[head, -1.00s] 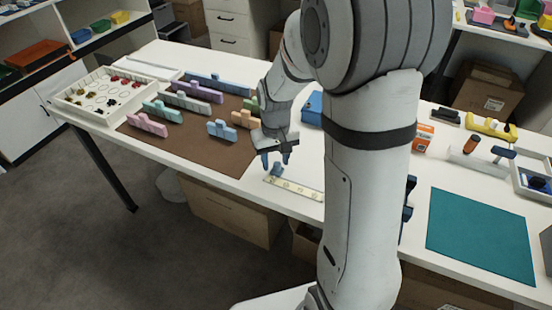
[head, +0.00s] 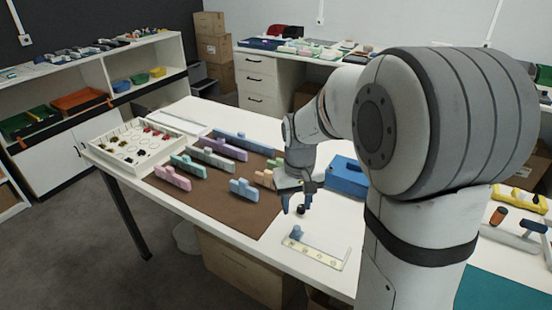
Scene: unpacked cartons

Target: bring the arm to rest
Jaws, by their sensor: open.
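My gripper (head: 296,208) points down above the white table (head: 342,217), right of the brown mat. Its two blue fingertips are apart, and I see nothing held between them. A small dark round thing shows beside the fingertips; I cannot tell whether it lies on the table. My arm rises on the right and hides part of the table behind it.
A pale strip (head: 318,256) with a small blue piece at its end lies in front of my gripper. Several pastel blocks stand on the brown mat (head: 220,210). A white compartment tray (head: 110,160) is at the left, and a blue box (head: 346,178) is behind my gripper.

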